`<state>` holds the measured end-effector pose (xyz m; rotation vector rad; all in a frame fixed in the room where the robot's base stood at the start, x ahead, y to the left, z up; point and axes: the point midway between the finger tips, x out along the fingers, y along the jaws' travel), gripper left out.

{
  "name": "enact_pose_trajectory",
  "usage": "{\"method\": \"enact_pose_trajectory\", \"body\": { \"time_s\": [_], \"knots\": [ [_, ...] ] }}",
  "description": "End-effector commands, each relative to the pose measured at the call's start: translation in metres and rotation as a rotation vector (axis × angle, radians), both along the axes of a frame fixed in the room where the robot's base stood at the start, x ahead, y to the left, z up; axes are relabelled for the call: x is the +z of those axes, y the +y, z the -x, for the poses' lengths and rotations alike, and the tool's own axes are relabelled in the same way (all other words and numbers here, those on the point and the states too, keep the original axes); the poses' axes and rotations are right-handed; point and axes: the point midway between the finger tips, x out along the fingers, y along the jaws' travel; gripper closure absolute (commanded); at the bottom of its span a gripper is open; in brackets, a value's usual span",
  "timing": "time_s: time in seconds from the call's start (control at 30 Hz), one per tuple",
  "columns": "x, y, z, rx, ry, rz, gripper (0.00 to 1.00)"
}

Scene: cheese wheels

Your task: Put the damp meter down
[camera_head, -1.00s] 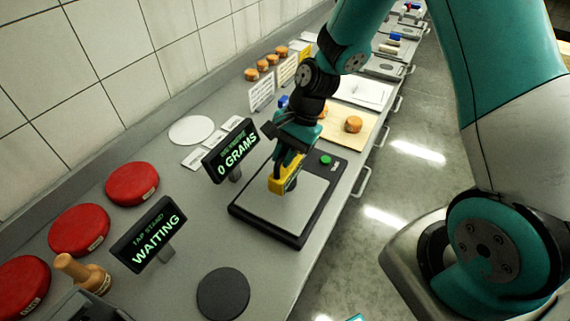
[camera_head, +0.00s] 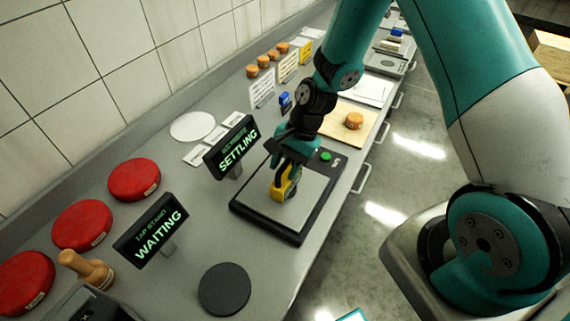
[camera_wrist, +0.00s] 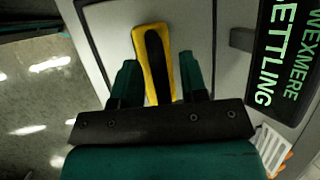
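The damp meter, a yellow body with a black middle (camera_head: 284,189), rests on the pale plate of the weighing scale (camera_head: 305,203). In the wrist view the damp meter (camera_wrist: 155,60) lies between the two teal fingers of my gripper (camera_wrist: 160,80), with a narrow gap showing on each side. My gripper (camera_head: 287,172) is open around it, low over the scale. The scale's display (camera_head: 236,147) reads SETTLING. The meter's upper part is partly hidden by my gripper in the head view.
A tap stand display (camera_head: 152,231) reads WAITING. Several red cheese wheels (camera_head: 134,180) line the wall, and a wooden mallet-like tool (camera_head: 86,268) stands near them. A dark round pad (camera_head: 224,289) lies in front. A board with a small orange cheese (camera_head: 354,121) is beyond the scale.

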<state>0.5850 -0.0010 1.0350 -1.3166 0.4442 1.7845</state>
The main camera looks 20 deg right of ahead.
Motion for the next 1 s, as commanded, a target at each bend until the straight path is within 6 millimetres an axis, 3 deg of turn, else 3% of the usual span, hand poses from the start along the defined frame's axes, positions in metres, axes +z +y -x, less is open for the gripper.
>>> {"method": "enact_pose_trajectory", "body": {
  "time_s": [0.27,0.8,0.9,1.0],
  "knots": [
    [0.009,-0.003,-0.001,-0.001,-0.003,0.0,0.6],
    [0.1,-0.046,-0.01,-0.001,-0.004,0.0,0.6],
    [0.11,-0.048,-0.009,0.007,-0.006,0.0,0.6],
    [0.127,-0.038,0.0,0.1,-0.054,0.002,0.6]
  ]
}}
